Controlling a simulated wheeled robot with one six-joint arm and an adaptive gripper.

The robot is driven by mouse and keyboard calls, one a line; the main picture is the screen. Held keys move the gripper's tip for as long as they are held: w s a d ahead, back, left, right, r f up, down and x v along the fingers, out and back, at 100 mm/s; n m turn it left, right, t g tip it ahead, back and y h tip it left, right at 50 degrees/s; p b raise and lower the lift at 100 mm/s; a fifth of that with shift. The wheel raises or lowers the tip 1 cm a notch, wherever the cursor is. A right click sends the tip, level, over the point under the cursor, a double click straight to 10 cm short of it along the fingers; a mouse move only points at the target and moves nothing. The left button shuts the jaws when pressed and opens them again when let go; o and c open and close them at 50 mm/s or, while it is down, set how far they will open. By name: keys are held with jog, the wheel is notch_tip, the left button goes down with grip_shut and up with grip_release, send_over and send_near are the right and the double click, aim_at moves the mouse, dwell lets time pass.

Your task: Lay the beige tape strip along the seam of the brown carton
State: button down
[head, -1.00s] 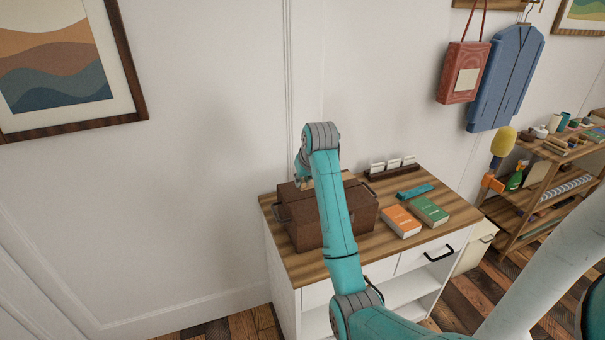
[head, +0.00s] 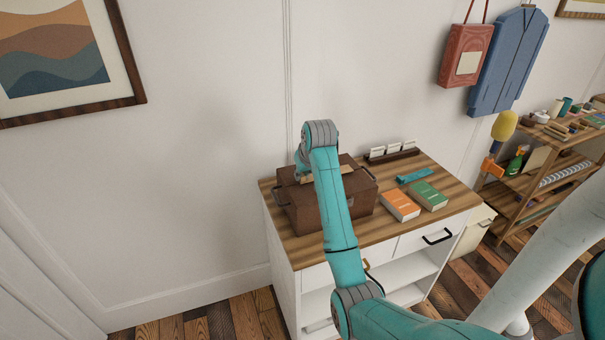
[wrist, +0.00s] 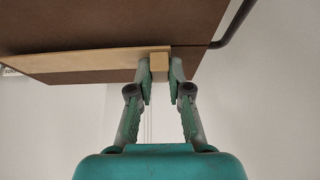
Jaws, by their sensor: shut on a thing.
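The brown carton (head: 302,209) stands on the wooden top of a white cabinet; it also fills the top of the wrist view (wrist: 110,25). The beige tape strip (wrist: 90,61) runs along the carton's face in the wrist view, in line with a thin seam (wrist: 194,47) at its right end. My gripper (wrist: 161,68) is shut on the small beige block at the strip's right end. In the head view a piece of the strip (head: 347,169) shows on the carton's top beside my arm, which hides the fingers. I cannot tell whether the whole strip touches the carton.
An orange book (head: 400,205), a green book (head: 428,195), a teal item (head: 413,176) and a card rack (head: 393,155) sit right of the carton. A dark handle (wrist: 232,25) sticks out at the carton's end. A shelf (head: 540,180) stands farther right.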

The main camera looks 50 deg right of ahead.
jog(key=shift+f, duration=0.55)
jog(key=c, duration=1)
grip_release()
jog(key=shift+v, duration=3.75)
